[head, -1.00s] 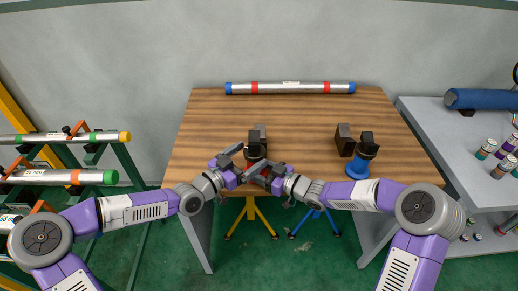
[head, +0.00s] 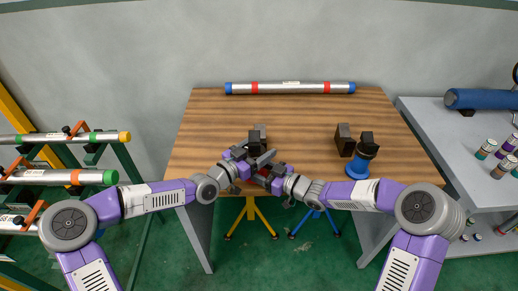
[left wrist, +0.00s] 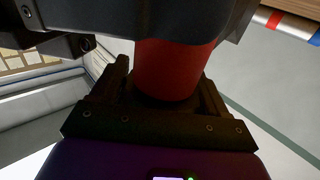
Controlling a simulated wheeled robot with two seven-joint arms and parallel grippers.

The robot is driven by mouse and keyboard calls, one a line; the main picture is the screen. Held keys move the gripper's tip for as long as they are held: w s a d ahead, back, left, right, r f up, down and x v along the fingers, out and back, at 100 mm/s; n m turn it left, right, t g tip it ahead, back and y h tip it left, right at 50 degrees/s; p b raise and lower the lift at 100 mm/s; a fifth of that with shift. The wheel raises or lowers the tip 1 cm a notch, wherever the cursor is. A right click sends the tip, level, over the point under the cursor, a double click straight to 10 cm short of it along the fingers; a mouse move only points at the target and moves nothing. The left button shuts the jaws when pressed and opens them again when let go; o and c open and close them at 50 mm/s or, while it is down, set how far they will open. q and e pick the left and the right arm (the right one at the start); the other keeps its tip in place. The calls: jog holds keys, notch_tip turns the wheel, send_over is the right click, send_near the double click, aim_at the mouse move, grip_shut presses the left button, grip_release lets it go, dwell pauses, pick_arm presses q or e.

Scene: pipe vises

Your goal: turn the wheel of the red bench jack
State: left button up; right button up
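The red bench jack (left wrist: 172,68) shows in the left wrist view as a red upright cylinder with a dark lower part. In the head view it is almost wholly hidden by my grippers at the table's front edge. My left gripper (head: 250,158) is at the jack from the left. In the left wrist view its dark fingers (left wrist: 165,100) stand on either side of the red cylinder; whether they press on it is unclear. My right gripper (head: 262,173) is at the jack from the right, its fingertips crowded against the left gripper. The jack's wheel cannot be made out.
A blue jack (head: 361,160) with a dark block (head: 344,140) beside it stands at the table's right. A capped pipe (head: 290,88) lies along the back of the wooden table (head: 210,110). A pipe rack (head: 120,185) stands left, a grey bench (head: 425,125) right. The table's middle is clear.

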pick_arm(q)
jog(key=shift+c, duration=0.8)
jog(key=shift+s+d, duration=0.1)
jog(key=shift+d, duration=0.05)
jog(key=shift+d+n+t+y, duration=0.15)
jog(key=shift+n+t+y, duration=0.35)
jog(key=shift+t+y, duration=0.1)
jog(key=shift+c, duration=0.3)
jog(key=n+t+y, duration=0.1)
jog(key=y, duration=0.1)
jog(key=n+t+y, duration=0.1)
jog(key=n+y, duration=0.1)
jog(key=n+t+y, duration=0.1)
jog(key=shift+w+a+r+t+y, duration=0.2)
jog(key=shift+w+a+t+y, duration=0.05)
jog(key=shift+a+t+y, duration=0.15)
jog(key=shift+n+y, duration=0.4)
jog(key=shift+n, duration=0.1)
jog(key=shift+a+r+y, duration=0.1)
jog(key=shift+r+y, duration=0.05)
jog(key=shift+y, duration=0.15)
jog(key=o, duration=0.9)
jog(key=shift+o, duration=0.6)
jog(key=shift+a+f, duration=0.15)
jog(key=shift+f, duration=0.1)
